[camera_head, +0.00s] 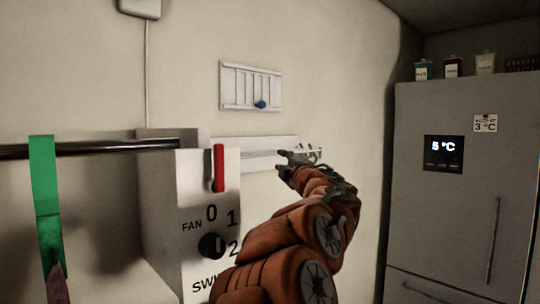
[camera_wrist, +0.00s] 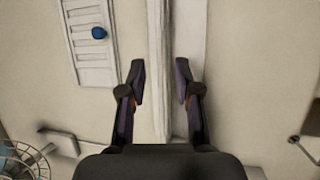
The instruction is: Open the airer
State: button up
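A long white horizontal unit (camera_head: 250,153), which may be the folded airer, is fixed to the wall in the head view. In the wrist view its white bar (camera_wrist: 160,45) runs up the middle of the picture. My gripper (camera_head: 292,158) is at the unit's right part and hides some of it. In the wrist view my gripper (camera_wrist: 161,82) is open, with a finger on each side of the bar's raised edge. Clear gaps show between that edge and the fingers, and nothing is held. I cannot tell the depth between the fingertips and the bar.
A slatted wall panel with a blue knob (camera_head: 261,104) is above the unit. A fan switch box (camera_head: 208,190) with a red lever stands in front at left, beside a dark rail (camera_head: 100,147) with a green strip. A fridge (camera_head: 465,200) stands at right.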

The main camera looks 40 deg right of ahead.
aim_at(276, 154)
jog(key=p+x, duration=0.1)
jog(key=x, duration=0.6)
jog(key=shift+d+p, duration=0.3)
jog(key=shift+p, duration=0.1)
grip_shut()
dwell(0.4)
